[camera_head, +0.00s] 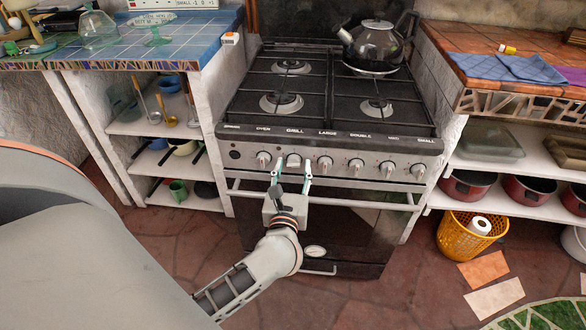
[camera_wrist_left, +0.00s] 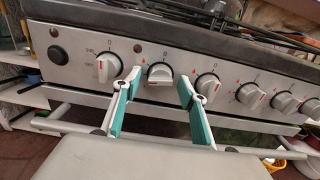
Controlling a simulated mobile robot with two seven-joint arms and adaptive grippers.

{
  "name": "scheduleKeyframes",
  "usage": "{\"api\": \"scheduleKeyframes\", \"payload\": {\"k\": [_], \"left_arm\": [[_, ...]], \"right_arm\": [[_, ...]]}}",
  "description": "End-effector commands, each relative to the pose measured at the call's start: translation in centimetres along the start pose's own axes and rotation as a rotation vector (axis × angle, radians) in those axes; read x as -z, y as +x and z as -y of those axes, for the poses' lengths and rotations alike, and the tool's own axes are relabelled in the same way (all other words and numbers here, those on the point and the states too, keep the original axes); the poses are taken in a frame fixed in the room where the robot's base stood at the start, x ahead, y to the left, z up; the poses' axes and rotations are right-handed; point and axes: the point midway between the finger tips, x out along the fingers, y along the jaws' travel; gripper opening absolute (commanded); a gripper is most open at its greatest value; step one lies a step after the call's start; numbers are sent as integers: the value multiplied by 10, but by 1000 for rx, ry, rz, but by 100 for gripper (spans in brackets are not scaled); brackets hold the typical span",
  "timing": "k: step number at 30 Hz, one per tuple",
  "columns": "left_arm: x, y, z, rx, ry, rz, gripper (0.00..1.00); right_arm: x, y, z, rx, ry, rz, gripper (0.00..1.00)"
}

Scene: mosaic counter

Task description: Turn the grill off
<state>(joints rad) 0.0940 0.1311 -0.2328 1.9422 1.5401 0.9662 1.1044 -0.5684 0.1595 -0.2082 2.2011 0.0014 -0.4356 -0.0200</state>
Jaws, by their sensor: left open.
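The stove (camera_head: 330,150) has a silver front panel with a row of knobs. The grill knob (camera_head: 293,160), under the GRILL label, is the second knob from the left; it also shows in the left wrist view (camera_wrist_left: 160,74). Its grip bar lies crosswise there, with a red mark low on it, unlike the more upright knobs beside it. My left gripper (camera_head: 293,169) is open, its green-padded fingers pointing at the panel on either side of the grill knob. In the left wrist view the fingertips (camera_wrist_left: 160,77) flank the knob with visible gaps. My right gripper is not in view.
The oven knob (camera_wrist_left: 108,67) and another knob (camera_wrist_left: 208,85) sit close on either side of the fingers. The oven handle bar (camera_head: 345,194) runs below the panel. A kettle (camera_head: 375,43) stands on the back right burner. Tiled counters flank the stove.

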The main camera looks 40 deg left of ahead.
Motion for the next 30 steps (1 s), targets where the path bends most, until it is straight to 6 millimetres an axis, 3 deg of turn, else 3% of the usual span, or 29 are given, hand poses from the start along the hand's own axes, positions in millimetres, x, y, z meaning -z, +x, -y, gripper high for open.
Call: {"api": "scheduleKeyframes", "payload": {"k": [6, 10, 11, 22, 30], "left_arm": [[0, 0, 0, 0, 1, 0, 39], [0, 0, 0, 0, 1, 0, 6], [0, 0, 0, 0, 1, 0, 4], [-2, 0, 0, 0, 39, 1, 4], [-7, 1, 0, -1, 198, 5, 4]], "right_arm": [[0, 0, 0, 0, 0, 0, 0], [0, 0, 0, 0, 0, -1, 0], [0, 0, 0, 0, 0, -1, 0], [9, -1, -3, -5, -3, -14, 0], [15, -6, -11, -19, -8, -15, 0]]}}
